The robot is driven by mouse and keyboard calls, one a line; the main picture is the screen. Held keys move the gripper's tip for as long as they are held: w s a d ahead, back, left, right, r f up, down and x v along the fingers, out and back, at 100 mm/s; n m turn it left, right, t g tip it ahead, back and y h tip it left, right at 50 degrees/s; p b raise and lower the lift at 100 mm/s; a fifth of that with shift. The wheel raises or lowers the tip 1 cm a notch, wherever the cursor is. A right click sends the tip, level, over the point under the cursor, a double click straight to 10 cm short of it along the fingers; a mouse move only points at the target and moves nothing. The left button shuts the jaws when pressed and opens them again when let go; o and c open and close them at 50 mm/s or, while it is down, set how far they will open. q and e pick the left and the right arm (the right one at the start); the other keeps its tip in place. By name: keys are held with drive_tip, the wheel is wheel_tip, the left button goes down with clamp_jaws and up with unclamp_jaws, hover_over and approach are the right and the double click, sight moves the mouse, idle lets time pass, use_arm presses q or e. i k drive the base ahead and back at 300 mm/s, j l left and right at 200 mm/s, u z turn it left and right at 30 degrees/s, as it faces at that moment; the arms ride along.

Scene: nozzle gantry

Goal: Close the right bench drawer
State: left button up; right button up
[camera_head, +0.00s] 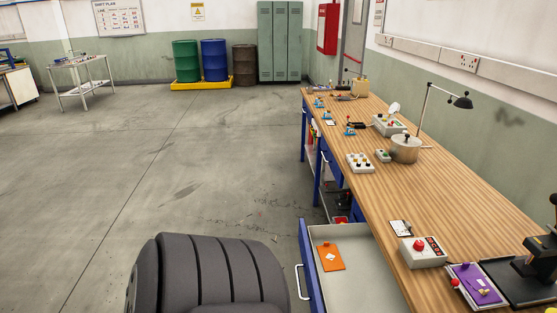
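The bench drawer stands open. It juts out to the left from under the near part of the wooden-topped bench (440,185). Its blue front (308,262) faces left and carries a pale bar handle (299,281). The inside is light grey (370,275) and holds an orange flat piece (331,257) with small light items on it. The drawer's near end is cut off by the bottom of the picture. Neither of my grippers is in view.
The floor (160,170) farther left is clear.

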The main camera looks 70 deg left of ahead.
sight(367, 277)
drive_tip(key=u, duration=1.8)
